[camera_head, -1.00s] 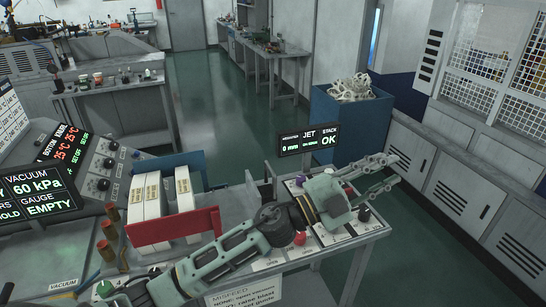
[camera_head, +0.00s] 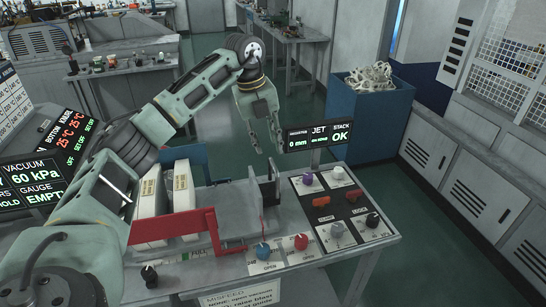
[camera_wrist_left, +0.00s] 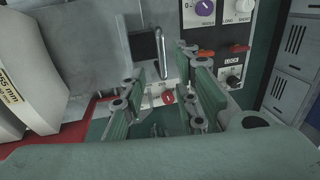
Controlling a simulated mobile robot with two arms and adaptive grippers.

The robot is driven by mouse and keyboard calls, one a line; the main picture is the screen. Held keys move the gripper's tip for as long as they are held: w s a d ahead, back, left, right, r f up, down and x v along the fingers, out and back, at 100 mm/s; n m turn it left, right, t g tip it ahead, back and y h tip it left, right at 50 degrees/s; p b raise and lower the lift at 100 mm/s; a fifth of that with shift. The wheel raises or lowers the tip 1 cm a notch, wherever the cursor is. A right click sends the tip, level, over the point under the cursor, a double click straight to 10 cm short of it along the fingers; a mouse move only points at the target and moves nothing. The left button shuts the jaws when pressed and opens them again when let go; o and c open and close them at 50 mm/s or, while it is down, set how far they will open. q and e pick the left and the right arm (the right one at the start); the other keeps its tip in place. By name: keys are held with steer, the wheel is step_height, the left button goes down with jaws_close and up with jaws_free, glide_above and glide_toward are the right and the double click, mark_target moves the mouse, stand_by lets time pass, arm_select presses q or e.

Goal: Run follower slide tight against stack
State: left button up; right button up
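White stacked blocks with yellow labels (camera_head: 183,188) stand on the grey feeder bed (camera_head: 234,215) in the head view. A white labelled piece (camera_wrist_left: 30,75) fills the left of the wrist view. A dark upright plate with a thin metal rod (camera_head: 268,188) stands at the bed's right end, apart from the blocks; it also shows in the wrist view (camera_wrist_left: 144,46). I cannot tell for sure which part is the follower slide. My left gripper (camera_head: 268,147) points down above the dark plate. Its fingers (camera_wrist_left: 163,102) are apart with nothing between them. My right gripper is out of view.
A red bar frame (camera_head: 178,226) runs along the front of the bed. A knob panel (camera_head: 335,210) lies to its right. The small display (camera_head: 318,135) behind reads 0 mm and stack OK. A blue bin (camera_head: 368,120) stands beyond.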

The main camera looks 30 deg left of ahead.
mark_target(273, 165)
arm_select(q)
steer(key=f, duration=0.1)
steer(key=f+p, duration=0.1)
steer(key=f, duration=0.1)
steer(key=w+f+p, duration=0.1)
steer(key=f, duration=0.1)
steer(key=shift+d, duration=0.4)
steer(key=shift+f, duration=0.7)
steer(key=shift+d, duration=0.1)
jaws_close()
